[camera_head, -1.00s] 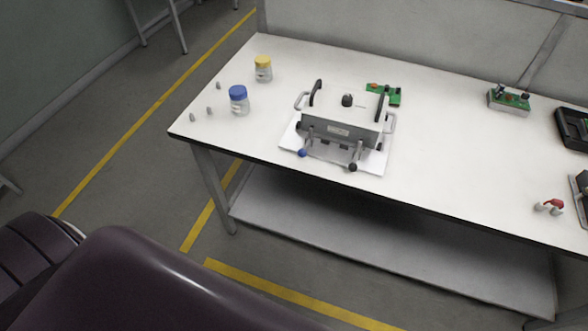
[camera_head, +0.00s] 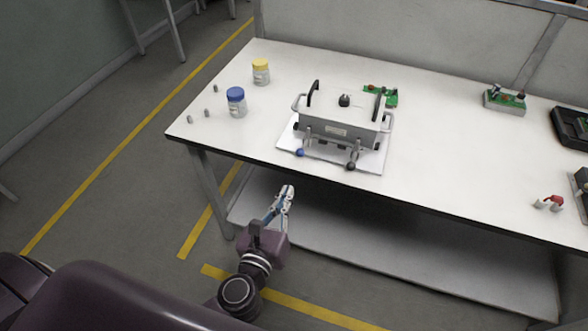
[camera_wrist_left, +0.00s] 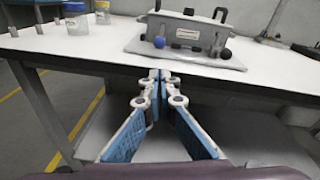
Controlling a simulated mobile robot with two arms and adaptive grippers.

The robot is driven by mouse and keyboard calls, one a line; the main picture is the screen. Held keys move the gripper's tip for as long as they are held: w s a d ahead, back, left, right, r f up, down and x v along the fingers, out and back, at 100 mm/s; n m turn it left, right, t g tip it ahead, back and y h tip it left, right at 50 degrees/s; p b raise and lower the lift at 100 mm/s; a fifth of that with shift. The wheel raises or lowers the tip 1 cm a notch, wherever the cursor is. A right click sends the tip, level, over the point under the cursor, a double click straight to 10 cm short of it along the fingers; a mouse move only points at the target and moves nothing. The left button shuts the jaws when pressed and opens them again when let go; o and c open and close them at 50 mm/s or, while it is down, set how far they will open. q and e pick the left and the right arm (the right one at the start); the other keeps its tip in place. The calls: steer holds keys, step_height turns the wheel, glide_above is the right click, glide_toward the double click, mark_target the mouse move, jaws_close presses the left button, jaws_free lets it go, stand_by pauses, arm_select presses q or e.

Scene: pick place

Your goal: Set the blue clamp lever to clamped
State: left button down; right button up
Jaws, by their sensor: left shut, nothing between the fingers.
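The grey clamp fixture (camera_head: 340,128) stands on a white base plate (camera_head: 370,163) near the table's front edge. Its lever with the blue ball knob (camera_head: 300,152) is at the front left, and a lever with a black knob (camera_head: 351,166) is at the front right. Both point down toward the front. In the left wrist view the blue knob (camera_wrist_left: 187,34) shows ahead, above the table edge. My left gripper (camera_head: 288,190) is shut and empty, in front of the table and lower than its top, apart from the lever. It also shows in the wrist view (camera_wrist_left: 160,74). My right gripper is not visible.
A blue-lidded jar (camera_head: 236,103), a yellow-lidded jar (camera_head: 261,72) and small grey pieces stand at the left. Green circuit boards (camera_head: 381,95) lie behind the fixture and farther right. The table's front edge and lower shelf (camera_head: 400,265) are close to my left gripper.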

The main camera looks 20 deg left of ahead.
mark_target(298, 168)
arm_select(q)
steer(key=shift+r, duration=0.15)
steer(key=shift+w, duration=0.15)
steer(key=w, duration=0.3)
steer(key=w+f, duration=0.1)
steer(key=w, duration=0.5)
steer(key=shift+w+f, duration=0.2)
steer(key=shift+w, duration=0.15)
